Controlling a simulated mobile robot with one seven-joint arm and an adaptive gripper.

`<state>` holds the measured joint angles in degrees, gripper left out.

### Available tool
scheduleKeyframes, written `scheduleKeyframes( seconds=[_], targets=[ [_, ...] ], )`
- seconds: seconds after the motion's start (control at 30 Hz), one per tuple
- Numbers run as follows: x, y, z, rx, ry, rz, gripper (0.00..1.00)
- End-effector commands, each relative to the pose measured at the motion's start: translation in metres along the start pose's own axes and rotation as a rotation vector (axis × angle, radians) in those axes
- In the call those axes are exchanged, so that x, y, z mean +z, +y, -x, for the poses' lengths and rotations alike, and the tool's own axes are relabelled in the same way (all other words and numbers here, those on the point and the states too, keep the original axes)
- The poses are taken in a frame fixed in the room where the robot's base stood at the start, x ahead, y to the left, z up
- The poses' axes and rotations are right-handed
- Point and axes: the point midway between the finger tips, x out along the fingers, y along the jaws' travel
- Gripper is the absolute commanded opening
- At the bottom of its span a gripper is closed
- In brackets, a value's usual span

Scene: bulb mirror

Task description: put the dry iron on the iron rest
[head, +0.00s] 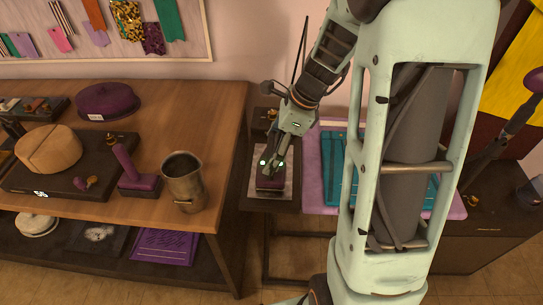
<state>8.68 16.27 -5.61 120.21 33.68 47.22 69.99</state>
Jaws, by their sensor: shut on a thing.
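My gripper (271,170) is over a small dark stand in the middle of the head view, pointing down. It is shut on a dark purple thing, which I take to be the dry iron (269,184). The gripper covers the iron's upper part. The iron is at or just above a grey plate (288,186) on the stand, which looks like the iron rest. I cannot tell whether the iron touches the plate.
The wooden table (215,105) at left holds a metal mug (183,182), an upright purple-handled tool (137,172), a wooden block (48,148) and a purple hat (107,101). A lilac board with a teal piece (335,165) lies right of the stand, partly behind my arm.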

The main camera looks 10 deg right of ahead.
Motion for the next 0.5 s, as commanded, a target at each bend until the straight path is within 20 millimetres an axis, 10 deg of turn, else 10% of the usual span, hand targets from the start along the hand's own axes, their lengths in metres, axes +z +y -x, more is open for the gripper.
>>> scheduleKeyframes(
  seconds=[0.47,0.5],
  targets=[
    [-0.0026,-0.0008,-0.0068,-0.003,-0.001,0.001,0.59],
    [-0.003,-0.0002,-0.0069,-0.001,0.0,0.0,0.88]
  ],
)
